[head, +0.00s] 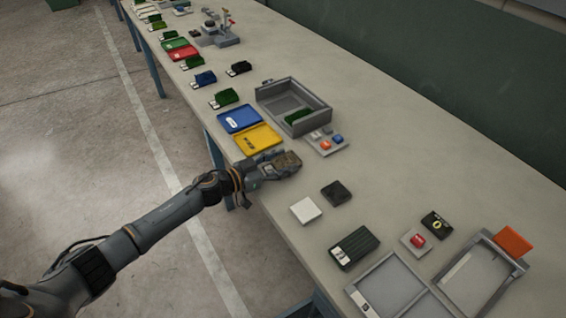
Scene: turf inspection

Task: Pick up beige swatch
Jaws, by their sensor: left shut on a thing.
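My left gripper (272,170) reaches in over the front edge of the table. It is shut on a small brownish-beige textured piece, which looks like the beige swatch (288,161). The fingers cover part of the swatch, and I cannot tell whether it touches the table. The gripper is just right of the yellow tray. My right gripper is not in view.
The yellow tray (258,138), blue tray (240,119), grey open box (293,99) and button panel (326,143) are beyond the gripper. A white block (305,210), black block (336,192) and dark green swatch (354,248) lie nearer. The long table (420,165) is clear toward the wall.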

